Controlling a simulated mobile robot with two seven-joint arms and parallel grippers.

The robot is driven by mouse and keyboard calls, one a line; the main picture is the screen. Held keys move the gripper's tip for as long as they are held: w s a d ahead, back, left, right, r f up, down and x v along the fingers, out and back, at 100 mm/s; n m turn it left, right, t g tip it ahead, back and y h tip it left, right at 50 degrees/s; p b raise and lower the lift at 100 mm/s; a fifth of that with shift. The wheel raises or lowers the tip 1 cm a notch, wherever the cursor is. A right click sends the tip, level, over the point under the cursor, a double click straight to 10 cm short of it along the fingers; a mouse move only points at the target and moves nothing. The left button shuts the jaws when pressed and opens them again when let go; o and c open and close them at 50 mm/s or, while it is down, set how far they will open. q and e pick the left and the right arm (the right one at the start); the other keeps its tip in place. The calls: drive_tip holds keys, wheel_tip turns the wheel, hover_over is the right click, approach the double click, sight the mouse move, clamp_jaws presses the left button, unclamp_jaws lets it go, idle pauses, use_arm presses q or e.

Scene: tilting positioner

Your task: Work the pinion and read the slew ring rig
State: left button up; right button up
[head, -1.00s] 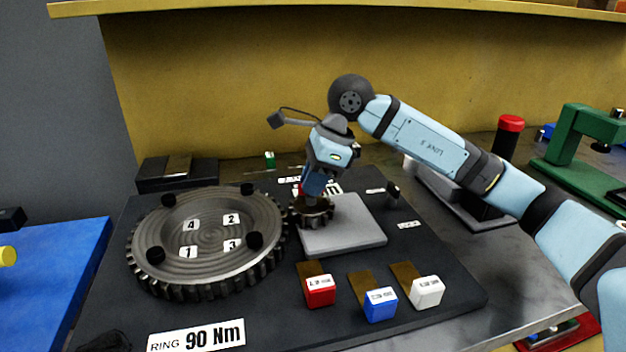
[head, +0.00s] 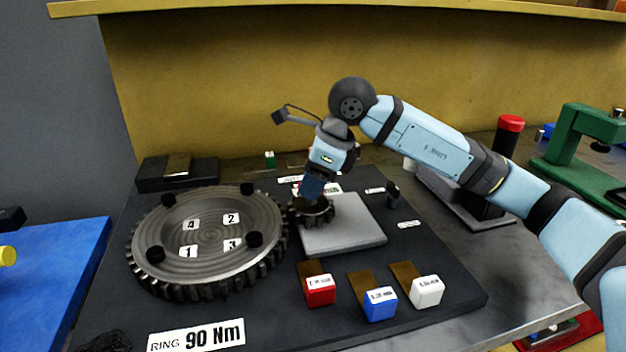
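The large slew ring (head: 150,215) lies flat on the dark base plate at the left, with dark knobs on it and number tags 1 to 4 inside. The small toothed pinion (head: 318,219) stands at its right edge, beside a grey block (head: 345,235). My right gripper (head: 313,198) points down onto the top of the pinion. Its fingertips are hidden behind its own body and against the pinion, so I cannot tell its grip. A label (head: 197,337) at the front reads "RING 90 Nm". My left gripper does not show clearly; a dark shape (head: 105,341) is at the bottom left edge.
Red (head: 320,290), blue (head: 380,304) and white (head: 426,291) labelled blocks stand at the plate's front right. A green frame (head: 575,150) and a red-topped post (head: 510,125) are at the right. A blue mat (head: 55,265) lies at the left.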

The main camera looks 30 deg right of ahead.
drive_tip(key=shift+r, duration=0.15)
drive_tip(key=shift+d+r, duration=0.15)
drive_tip(key=shift+r, duration=0.2)
use_arm(q)
drive_tip(key=f+p, duration=0.1)
drive_tip(key=s+a+f+g+y, duration=0.1)
drive_tip(key=s+a+f+g+p, duration=0.1)
drive_tip(key=f, duration=0.1)
drive_tip(key=shift+a+p, duration=0.1)
drive_tip(key=shift+p, duration=0.25)
use_arm(e)
drive_tip(key=v, duration=1.3)
drive_tip(key=shift+f, duration=0.15)
use_arm(q)
drive_tip(key=shift+s+f, duration=0.1)
drive_tip(key=shift+s, duration=0.05)
use_arm(e)
drive_tip(key=shift+s, duration=0.1)
